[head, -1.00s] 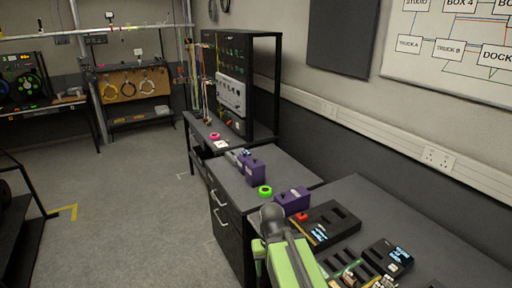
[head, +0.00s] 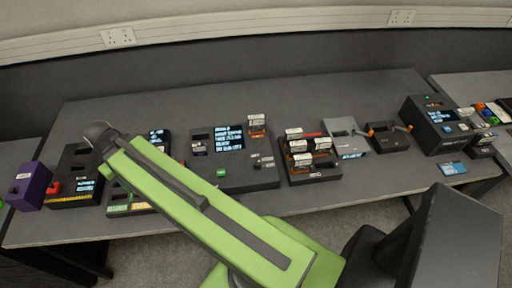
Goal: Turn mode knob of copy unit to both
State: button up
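A dark unit (head: 234,176) with a lit text screen (head: 230,138), a green button (head: 221,173) and small controls (head: 262,161) at its right stands mid-table. It may be the copy unit, but its labels are too small to read. I cannot tell which control is the mode knob or where it points. My green arm crosses in front of the table from lower right to upper left and ends in view at a dark rounded joint. My gripper is not visible, so its opening and hold cannot be told.
Left are a purple block (head: 33,185) and a black box with a red button (head: 54,187). Right are a card tray (head: 310,160), a grey device (head: 344,136), a black device (head: 387,136) and a black screen box (head: 437,124). A blue card (head: 452,169) lies near the front edge.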

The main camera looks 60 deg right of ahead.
aim_at(257, 165)
jog(key=z, duration=1.3)
jog(key=k, duration=0.85)
jog(key=u, duration=0.1)
jog(key=i, duration=0.8)
jog(key=z, duration=0.05)
jog(key=k, duration=0.5)
jog(key=z, duration=0.4)
jog(key=i, duration=0.4)
jog(key=u, duration=0.1)
